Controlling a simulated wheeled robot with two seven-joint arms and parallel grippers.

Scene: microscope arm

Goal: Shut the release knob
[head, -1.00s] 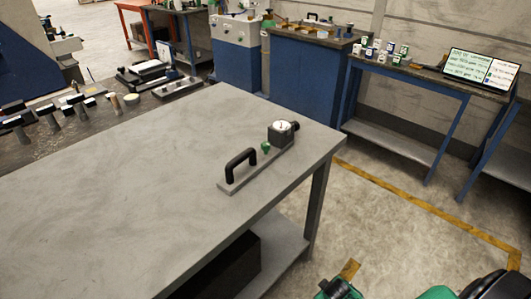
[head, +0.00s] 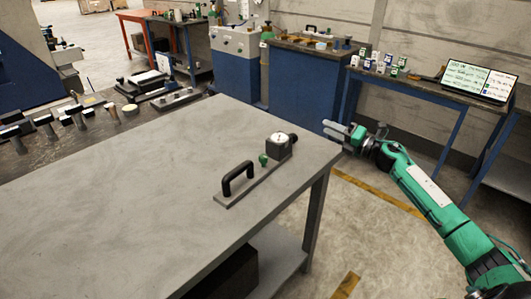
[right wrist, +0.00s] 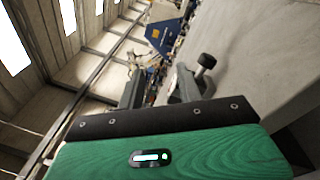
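A flat grey fixture (head: 236,192) lies near the right edge of the grey table (head: 130,200). It carries a black arched handle (head: 237,176), a small green knob (head: 263,159) and a dark block with a white round dial (head: 279,139). A black knob (head: 293,138) sticks out of the block's right side. I cannot tell by label which is the release knob. My right gripper (head: 334,131) is open and empty, right of the fixture and apart from it. In the right wrist view its two fingers (right wrist: 160,86) stand apart. My left gripper is not in view.
A blue-legged bench (head: 440,82) with small containers and a tilted screen (head: 478,77) stands behind at right. Hammers and other tools lie on a dark bench (head: 60,150) at the left. Most of the grey tabletop is clear.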

